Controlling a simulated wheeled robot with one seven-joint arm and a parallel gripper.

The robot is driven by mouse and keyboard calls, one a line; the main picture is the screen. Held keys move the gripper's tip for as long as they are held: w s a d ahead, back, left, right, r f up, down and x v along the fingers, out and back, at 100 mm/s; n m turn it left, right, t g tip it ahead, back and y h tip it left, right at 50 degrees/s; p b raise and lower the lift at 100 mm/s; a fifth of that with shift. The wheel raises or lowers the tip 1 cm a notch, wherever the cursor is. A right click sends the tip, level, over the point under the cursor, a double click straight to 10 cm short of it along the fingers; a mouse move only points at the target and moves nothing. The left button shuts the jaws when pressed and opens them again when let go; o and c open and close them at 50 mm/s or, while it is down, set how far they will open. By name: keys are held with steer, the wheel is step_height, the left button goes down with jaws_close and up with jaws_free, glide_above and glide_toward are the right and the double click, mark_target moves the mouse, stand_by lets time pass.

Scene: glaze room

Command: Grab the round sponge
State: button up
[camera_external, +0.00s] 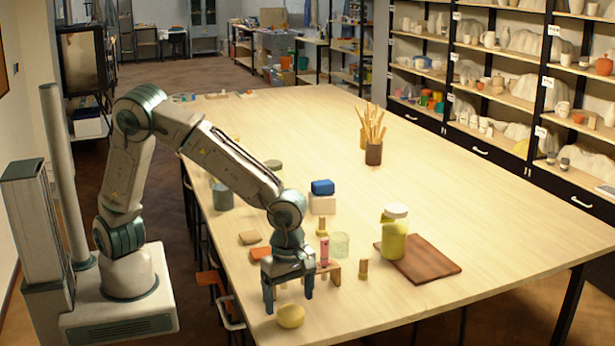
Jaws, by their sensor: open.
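A round yellow sponge (291,316) lies on the long wooden table near its front left edge. My gripper (289,299) points down with its two fingers apart and nothing visible between them. In the picture it is just above and behind the sponge. I cannot tell the exact height of the fingertips over the table, or whether they touch the sponge.
A small wooden stand (334,272) with a pink item is close right of my gripper, near a wooden peg (363,269). A yellow jar (393,238) stands on a brown board (434,262). The right foreground is clear.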

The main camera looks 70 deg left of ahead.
mark_target(291, 309)
steer(key=shift+w+d+f, duration=0.1)
steer(key=shift+d+f, duration=0.05)
steer(key=shift+f, duration=1.6)
steer(key=c, duration=1.1)
steer(key=shift+o, duration=0.2)
